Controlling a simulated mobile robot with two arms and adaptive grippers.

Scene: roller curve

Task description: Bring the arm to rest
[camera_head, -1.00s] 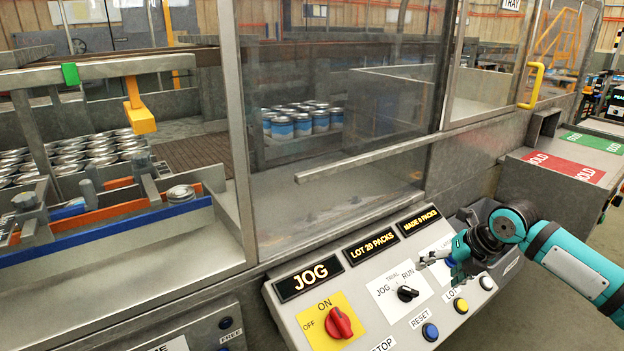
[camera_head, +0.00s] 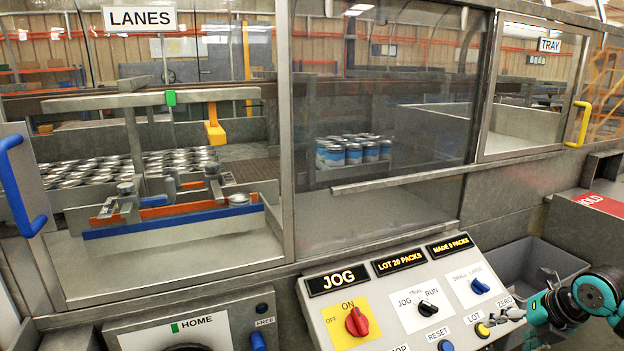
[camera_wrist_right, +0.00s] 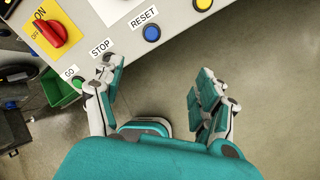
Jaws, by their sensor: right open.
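My right gripper (camera_head: 510,317) is at the lower right of the head view, in front of the right end of the control panel (camera_head: 328,310), near its yellow button. In the right wrist view the same gripper (camera_wrist_right: 160,95) shows its two teal and grey fingers spread apart with nothing between them. It hangs over the floor beside the panel's edge. The panel has a red ON/OFF knob (camera_head: 357,321), a black JOG/RUN knob (camera_head: 427,309) and a blue SMALL/LARGE knob (camera_head: 480,286). The display reads JOG. My left gripper is not in view.
Behind the glass guard stand a pack of blue and white cans (camera_head: 352,151) and lanes of many cans (camera_head: 80,177). A grey bin (camera_head: 530,262) is right of the panel. A green container (camera_wrist_right: 58,90) is below the panel. Bare floor (camera_wrist_right: 270,70) lies to the right.

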